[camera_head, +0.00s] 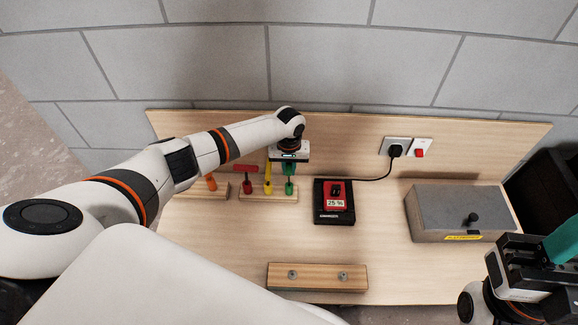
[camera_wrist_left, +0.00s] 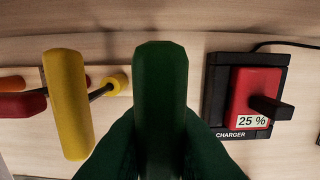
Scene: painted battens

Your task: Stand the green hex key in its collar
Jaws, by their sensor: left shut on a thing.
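My left gripper (camera_head: 289,168) is above the right end of the small wooden rack (camera_head: 256,197). It is shut on the green hex key, whose thick dark green handle (camera_wrist_left: 160,95) fills the middle of the left wrist view between the fingers. The green collar (camera_head: 290,188) shows just below the gripper in the head view. The handle hides that collar in the wrist view, and I cannot tell whether the key's shaft is inside it. My right gripper (camera_head: 562,242) is at the lower right edge, partly cut off; its opening is unclear.
A yellow key (camera_head: 268,171) and a red key (camera_head: 246,168) stand close to the left of the gripper. An orange piece (camera_head: 211,183) is farther left. A charger (camera_head: 334,203) is on the right, beyond it a grey box (camera_head: 455,211). A wooden batten (camera_head: 317,277) lies in front.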

